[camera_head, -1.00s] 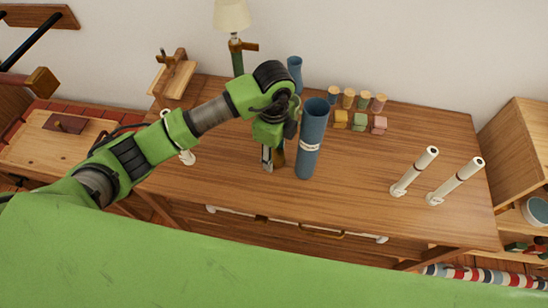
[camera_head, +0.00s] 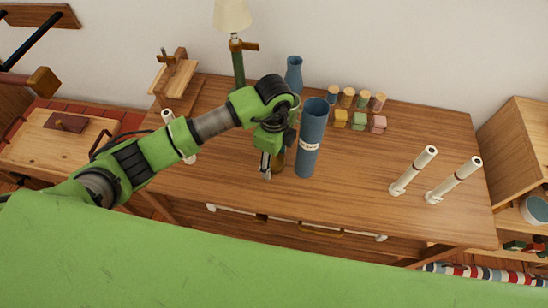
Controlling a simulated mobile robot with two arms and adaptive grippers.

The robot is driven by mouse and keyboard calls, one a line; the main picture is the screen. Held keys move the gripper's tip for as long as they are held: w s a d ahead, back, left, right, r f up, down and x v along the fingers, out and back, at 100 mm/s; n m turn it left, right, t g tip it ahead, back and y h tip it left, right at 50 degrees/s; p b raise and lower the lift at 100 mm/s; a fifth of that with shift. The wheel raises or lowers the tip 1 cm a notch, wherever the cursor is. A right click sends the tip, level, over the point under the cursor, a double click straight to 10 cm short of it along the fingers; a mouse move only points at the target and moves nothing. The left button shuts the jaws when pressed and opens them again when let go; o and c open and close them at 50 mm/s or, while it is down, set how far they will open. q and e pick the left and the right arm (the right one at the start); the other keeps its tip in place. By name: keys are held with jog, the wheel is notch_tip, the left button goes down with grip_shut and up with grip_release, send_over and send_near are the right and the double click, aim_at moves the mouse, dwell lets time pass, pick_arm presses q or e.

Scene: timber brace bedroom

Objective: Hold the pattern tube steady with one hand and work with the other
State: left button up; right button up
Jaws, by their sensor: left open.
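The pattern tube (camera_head: 311,138) is a tall blue tube with an open top and a pale band. It stands upright on the wooden table (camera_head: 365,200), near its middle. My left gripper (camera_head: 267,174) points down just left of the tube, low over the table. It is open, with a small gap between it and the tube. Part of the gripper is hidden by its own wrist. My right gripper is not in view.
Two white posts (camera_head: 413,171) (camera_head: 454,180) stand at the right of the table. Small spools (camera_head: 347,98) and coloured blocks (camera_head: 359,122) sit at the back. A blue vase (camera_head: 293,74) and a lamp (camera_head: 233,20) stand behind my arm. The table front right of the tube is clear.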

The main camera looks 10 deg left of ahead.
aim_at(274, 162)
pick_arm(q)
jog(key=shift+r, duration=0.65)
notch_tip(274, 162, up, 11)
jog(key=b, duration=0.1)
jog(key=shift+s, duration=0.1)
